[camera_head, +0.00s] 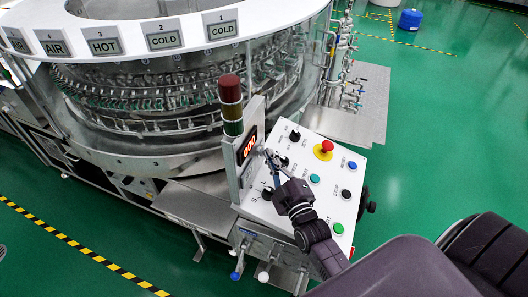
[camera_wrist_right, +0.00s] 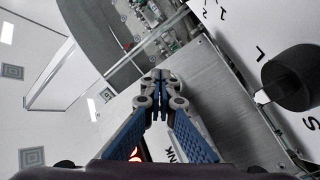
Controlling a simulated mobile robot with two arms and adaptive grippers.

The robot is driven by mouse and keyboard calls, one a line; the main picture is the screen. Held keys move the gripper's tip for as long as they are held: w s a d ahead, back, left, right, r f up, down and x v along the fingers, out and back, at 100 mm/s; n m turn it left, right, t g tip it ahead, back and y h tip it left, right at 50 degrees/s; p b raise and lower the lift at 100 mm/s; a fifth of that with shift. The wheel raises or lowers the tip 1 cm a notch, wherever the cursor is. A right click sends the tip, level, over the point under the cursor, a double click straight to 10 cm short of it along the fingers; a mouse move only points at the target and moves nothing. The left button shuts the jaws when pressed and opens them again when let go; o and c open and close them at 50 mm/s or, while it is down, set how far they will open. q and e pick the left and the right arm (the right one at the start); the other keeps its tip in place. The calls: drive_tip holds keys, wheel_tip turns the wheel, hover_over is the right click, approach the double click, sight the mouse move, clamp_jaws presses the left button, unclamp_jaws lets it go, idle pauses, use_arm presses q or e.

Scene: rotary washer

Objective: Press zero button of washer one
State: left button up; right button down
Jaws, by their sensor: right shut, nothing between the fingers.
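The washer (camera_head: 150,90) is a large round metal machine with a white top ring, at the upper left in the head view. Its white control panel (camera_head: 325,185) carries several coloured buttons and black knobs. An upright box at the panel's left edge has a red-digit display (camera_head: 249,146) reading zeros. My right gripper (camera_head: 268,156) is shut and empty, its tips close to this box; contact cannot be told. In the right wrist view, the shut fingertips (camera_wrist_right: 158,80) point past a grey metal face. The zero button cannot be made out. My left gripper is not in view.
A red emergency knob (camera_head: 326,147) on yellow stands at the panel's top. In the right wrist view, a black knob (camera_wrist_right: 291,78) is right of the fingers. A red-green signal light (camera_head: 231,104) rises behind the display. Green floor (camera_head: 440,150) is open to the right.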

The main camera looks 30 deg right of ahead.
idle(0.3)
drive_tip(key=shift+s+d+p, duration=0.3)
drive_tip(key=shift+s+d, duration=0.2)
drive_tip(key=shift+s, duration=0.1)
drive_tip(key=s+d+p, duration=0.1)
drive_tip(key=s+d, duration=0.2)
drive_tip(key=shift+s+d, duration=0.15)
drive_tip(key=shift+s, duration=0.25)
idle(0.7)
